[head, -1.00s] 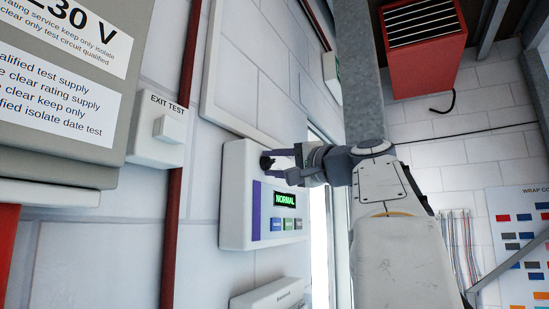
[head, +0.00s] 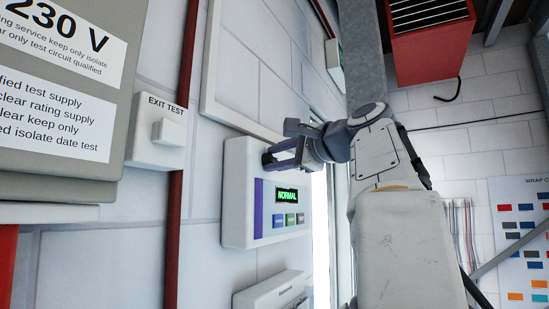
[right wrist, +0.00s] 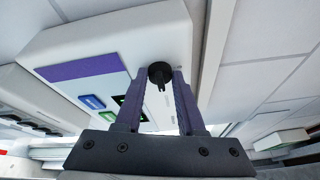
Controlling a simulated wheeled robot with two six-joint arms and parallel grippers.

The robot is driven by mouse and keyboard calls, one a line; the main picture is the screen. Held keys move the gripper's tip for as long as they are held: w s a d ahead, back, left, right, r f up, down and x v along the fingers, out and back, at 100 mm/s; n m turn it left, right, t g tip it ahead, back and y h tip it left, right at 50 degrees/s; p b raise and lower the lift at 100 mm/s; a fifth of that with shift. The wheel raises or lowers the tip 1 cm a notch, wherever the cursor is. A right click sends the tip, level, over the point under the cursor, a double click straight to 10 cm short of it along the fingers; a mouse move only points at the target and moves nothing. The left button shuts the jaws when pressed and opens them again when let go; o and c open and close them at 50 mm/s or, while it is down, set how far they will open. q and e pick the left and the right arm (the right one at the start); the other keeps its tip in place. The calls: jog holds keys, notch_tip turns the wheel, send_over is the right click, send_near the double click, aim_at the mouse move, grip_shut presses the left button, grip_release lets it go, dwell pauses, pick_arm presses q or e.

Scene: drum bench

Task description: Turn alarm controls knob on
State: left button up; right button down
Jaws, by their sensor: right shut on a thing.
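The alarm controls panel (head: 262,236) is a white wall box with a purple stripe, a green display (head: 287,195) reading NORMAL and several small coloured buttons below it. Its black round knob (head: 267,158) is at the upper part of the panel. The right wrist view shows the knob (right wrist: 160,73) between the fingertips of my right gripper (right wrist: 161,80). My right gripper (head: 275,157) comes from the right and is shut on the knob. The knob's pointer direction is hard to read. My left gripper is not in view.
An EXIT TEST switch box (head: 158,138) is on the wall to the left, beside a dark red pipe (head: 172,230). A grey cabinet with 230 V labels (head: 60,80) is at far left. A white box (head: 272,291) sits below the panel.

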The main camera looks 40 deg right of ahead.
dwell(0.3)
jog(key=c, duration=0.8)
grip_release()
jog(key=s+b, duration=0.2)
jog(key=s, duration=0.8)
jog(key=shift+s+r+b, duration=0.15)
jog(key=shift+s+b, duration=0.05)
jog(key=shift+b, duration=0.15)
